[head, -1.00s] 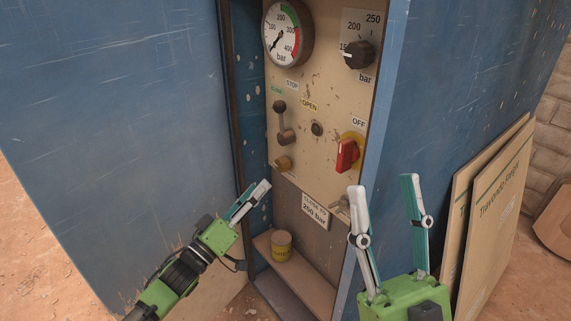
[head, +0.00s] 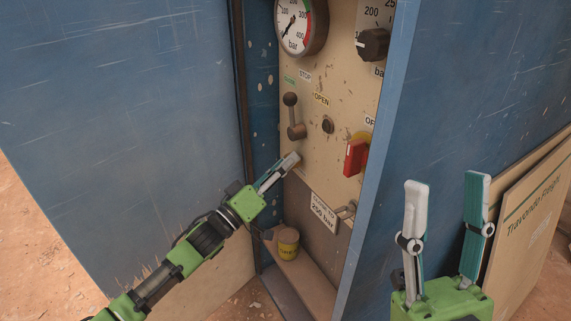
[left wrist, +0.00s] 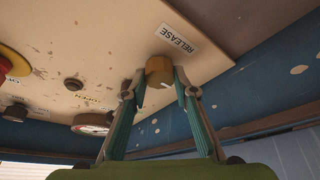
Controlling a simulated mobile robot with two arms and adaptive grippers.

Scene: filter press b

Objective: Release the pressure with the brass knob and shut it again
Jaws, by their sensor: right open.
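The brass knob (left wrist: 158,71) sits on the beige panel beside the RELEASE label (left wrist: 177,39) in the left wrist view. My left gripper (left wrist: 159,82) has its two fingertips on either side of the knob, very close to it. I cannot tell whether they press on it. In the head view my left gripper (head: 291,160) is at the panel below the lever and hides most of the knob. The pressure gauge (head: 298,22) is cut by the top edge; its needle points down-left. My right gripper (head: 447,185) is open and empty, in front of the cabinet's right side.
A ball-topped lever (head: 293,118), a small dark button (head: 328,125), a red switch (head: 355,158) and a black dial (head: 373,44) are on the panel. A yellow tin (head: 288,245) stands on the shelf below. Boards (head: 530,215) lean at the right.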

